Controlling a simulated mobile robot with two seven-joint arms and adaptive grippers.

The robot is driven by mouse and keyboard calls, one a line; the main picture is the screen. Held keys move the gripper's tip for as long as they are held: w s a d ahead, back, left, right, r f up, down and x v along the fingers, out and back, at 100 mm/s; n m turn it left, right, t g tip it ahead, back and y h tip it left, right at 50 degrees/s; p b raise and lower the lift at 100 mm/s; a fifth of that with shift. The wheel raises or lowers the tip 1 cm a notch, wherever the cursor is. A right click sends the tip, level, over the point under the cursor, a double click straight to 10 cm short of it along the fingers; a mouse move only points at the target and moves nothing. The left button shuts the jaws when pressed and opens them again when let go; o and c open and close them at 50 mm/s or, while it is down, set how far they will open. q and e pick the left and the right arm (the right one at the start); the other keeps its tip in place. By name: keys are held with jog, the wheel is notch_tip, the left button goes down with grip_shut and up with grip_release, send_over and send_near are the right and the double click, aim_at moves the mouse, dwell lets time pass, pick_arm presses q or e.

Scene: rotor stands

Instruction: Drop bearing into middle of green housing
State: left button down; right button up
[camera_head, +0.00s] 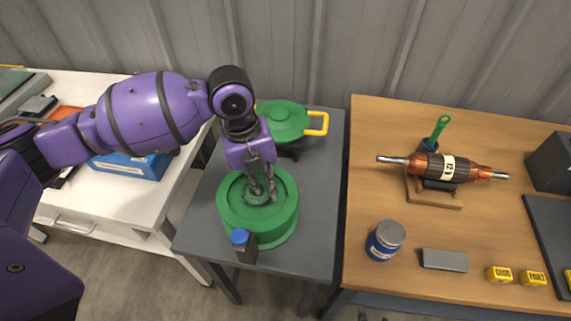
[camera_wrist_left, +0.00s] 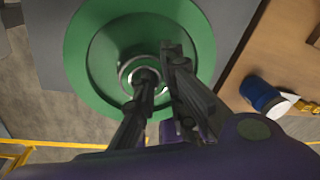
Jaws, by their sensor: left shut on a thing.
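The green housing (camera_head: 283,222) is a wide round part on the dark grey table, with a recessed face and a central opening. It also shows in the left wrist view (camera_wrist_left: 85,60). My left gripper (camera_head: 262,192) points down over the middle of the housing. Its dark fingers (camera_wrist_left: 160,70) are shut on the bearing (camera_wrist_left: 124,74), a small shiny metal ring at the housing's centre. The fingers hide part of the ring, and I cannot tell whether it is seated or just above the opening. The right gripper is not in view.
A green cover with a yellow handle (camera_head: 282,120) stands behind the housing. A blue-capped dark bottle (camera_head: 244,248) stands close to its front. The wooden bench at right holds a copper rotor (camera_head: 446,168) on a stand and a blue jar (camera_head: 384,242). A white table stands at left.

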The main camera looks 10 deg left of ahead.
pick_arm(q)
jog(key=shift+f, duration=0.35)
jog(key=shift+f, duration=0.6)
jog(key=shift+s, duration=0.1)
jog(key=c, duration=1.8)
grip_release()
jog(key=shift+f, duration=0.1)
notch_tip(320, 180, up, 13)
jog(key=a, duration=0.2)
jog(key=shift+w, duration=0.25)
